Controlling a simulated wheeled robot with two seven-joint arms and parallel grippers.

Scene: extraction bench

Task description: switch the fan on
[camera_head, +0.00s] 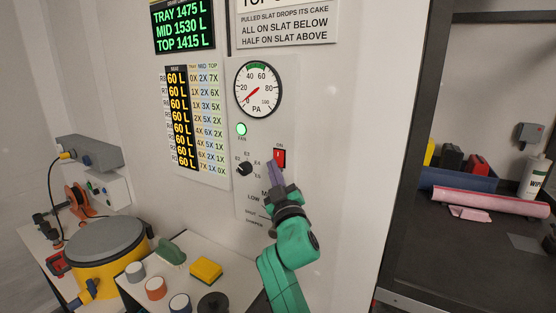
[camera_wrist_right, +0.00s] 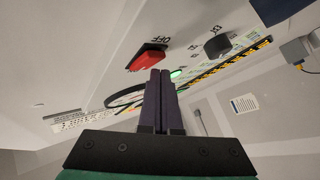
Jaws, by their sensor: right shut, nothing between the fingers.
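The fan's red rocker switch (camera_head: 279,158) sits on the white wall panel, with ON printed above it. In the right wrist view the switch (camera_wrist_right: 147,57) shows red in a dark frame, with OFF printed beside it. A green lamp (camera_head: 241,129) labelled FAN looks lit. My right gripper (camera_head: 273,170) is shut and empty, its fingertips close to the lower left of the switch. In the wrist view its shut fingers (camera_wrist_right: 160,75) end just beside the switch; whether they touch it I cannot tell. My left gripper is out of view.
A round PA gauge (camera_head: 258,90) is above the switch and a black selector knob (camera_head: 244,168) is left of it. Below are a bench with a yellow sponge (camera_head: 205,270), several jars and a yellow drum (camera_head: 108,262). A dark shelf unit (camera_head: 400,170) stands right.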

